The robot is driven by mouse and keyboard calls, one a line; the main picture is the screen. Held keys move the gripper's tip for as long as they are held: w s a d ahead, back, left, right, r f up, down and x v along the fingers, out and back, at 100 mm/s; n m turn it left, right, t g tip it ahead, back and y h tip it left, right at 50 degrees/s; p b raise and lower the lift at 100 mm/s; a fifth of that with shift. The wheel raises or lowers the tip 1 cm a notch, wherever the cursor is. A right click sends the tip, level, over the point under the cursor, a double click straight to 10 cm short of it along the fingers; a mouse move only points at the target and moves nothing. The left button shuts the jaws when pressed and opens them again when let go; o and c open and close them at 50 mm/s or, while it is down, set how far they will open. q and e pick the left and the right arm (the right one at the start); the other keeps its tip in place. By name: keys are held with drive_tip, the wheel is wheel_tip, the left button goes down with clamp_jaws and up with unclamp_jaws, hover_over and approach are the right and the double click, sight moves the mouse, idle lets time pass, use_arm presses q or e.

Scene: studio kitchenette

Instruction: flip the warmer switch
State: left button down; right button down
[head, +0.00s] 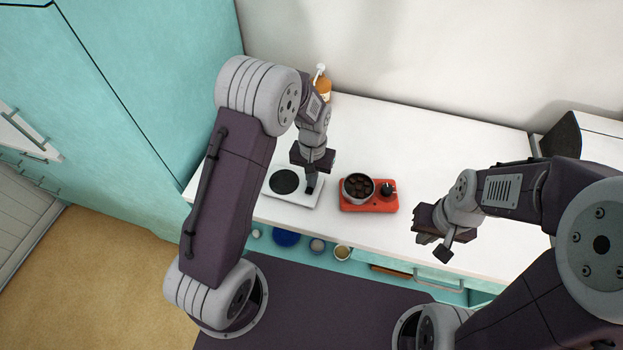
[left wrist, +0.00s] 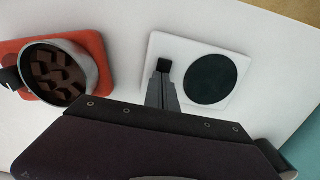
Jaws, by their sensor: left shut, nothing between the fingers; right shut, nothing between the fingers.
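The warmer (head: 301,199) is a white slab with a dark round plate (head: 284,181), lying on the white counter. In the left wrist view the warmer (left wrist: 223,58) shows its dark plate (left wrist: 210,79) and a small black switch (left wrist: 164,66) beside it. My left gripper (head: 311,187) is shut and empty, pointing down at the switch end of the warmer. In the left wrist view its fingertips (left wrist: 162,78) overlap the edge of the switch; I cannot tell whether they touch it. Which way the switch is tipped is unclear. My right gripper (head: 434,246) is shut and empty near the counter's front edge.
A red burner (head: 370,207) with a black knob (head: 388,188) stands right of the warmer. On it sits a pot of dark chunks (head: 359,187). An amber bottle (head: 322,87) stands at the back. Small bowls (head: 286,237) sit below the counter edge. The counter's right side is mostly clear.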

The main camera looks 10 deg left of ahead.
use_arm(q)
drive_tip(key=shift+s+f+g, duration=0.3)
drive_tip(key=shift+s+f, duration=0.25)
drive_tip(key=shift+s, duration=0.25)
drive_tip(key=r+p, duration=0.1)
drive_tip(key=r, duration=0.1)
drive_tip(key=w+r+p, duration=0.1)
drive_tip(key=r+p, duration=0.2)
drive_tip(key=r, duration=0.1)
drive_tip(key=shift+w, duration=0.4)
wheel_tip(320, 180, up, 9)
drive_tip(key=b, duration=0.1)
drive_tip(key=shift+w, duration=0.2)
